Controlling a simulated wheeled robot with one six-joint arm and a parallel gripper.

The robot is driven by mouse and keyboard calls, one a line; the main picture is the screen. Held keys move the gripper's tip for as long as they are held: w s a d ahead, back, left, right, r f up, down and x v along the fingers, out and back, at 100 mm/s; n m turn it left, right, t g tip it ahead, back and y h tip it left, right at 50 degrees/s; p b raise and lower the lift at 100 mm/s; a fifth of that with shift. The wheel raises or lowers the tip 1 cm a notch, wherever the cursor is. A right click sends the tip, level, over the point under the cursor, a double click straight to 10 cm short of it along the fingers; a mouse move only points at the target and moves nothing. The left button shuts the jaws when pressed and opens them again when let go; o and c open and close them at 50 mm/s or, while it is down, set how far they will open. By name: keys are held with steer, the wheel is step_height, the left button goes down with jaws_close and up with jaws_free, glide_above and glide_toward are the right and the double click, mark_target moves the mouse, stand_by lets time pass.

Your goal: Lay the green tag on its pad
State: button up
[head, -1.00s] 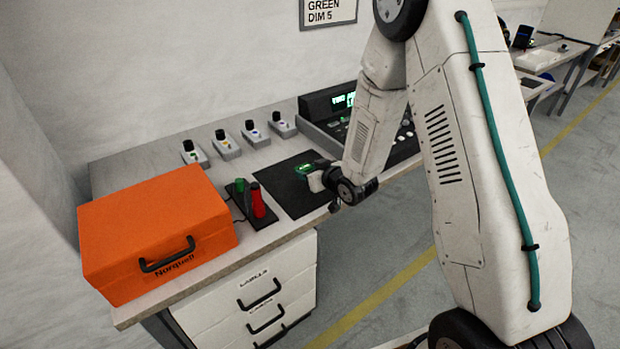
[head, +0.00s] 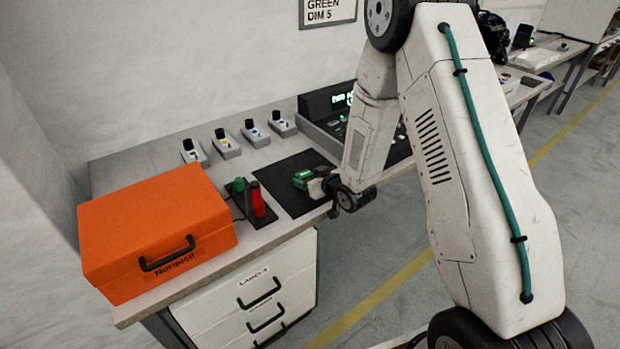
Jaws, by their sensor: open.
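My gripper (head: 304,179) is over the dark mat (head: 287,202), low and near its right part. A small green patch shows at its fingertips; I cannot tell whether it is the green tag or part of the gripper. The gap between the fingers is too small to make out, and the gripper's height above the mat is unclear. I cannot tell for certain which surface is the tag's pad.
An orange case (head: 150,225) stands at the desk's left. Several small knob boxes (head: 226,148) line the back, with a console (head: 328,105) behind my arm.

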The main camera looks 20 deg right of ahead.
steer(key=v, duration=1.2)
steer(key=shift+r, duration=0.15)
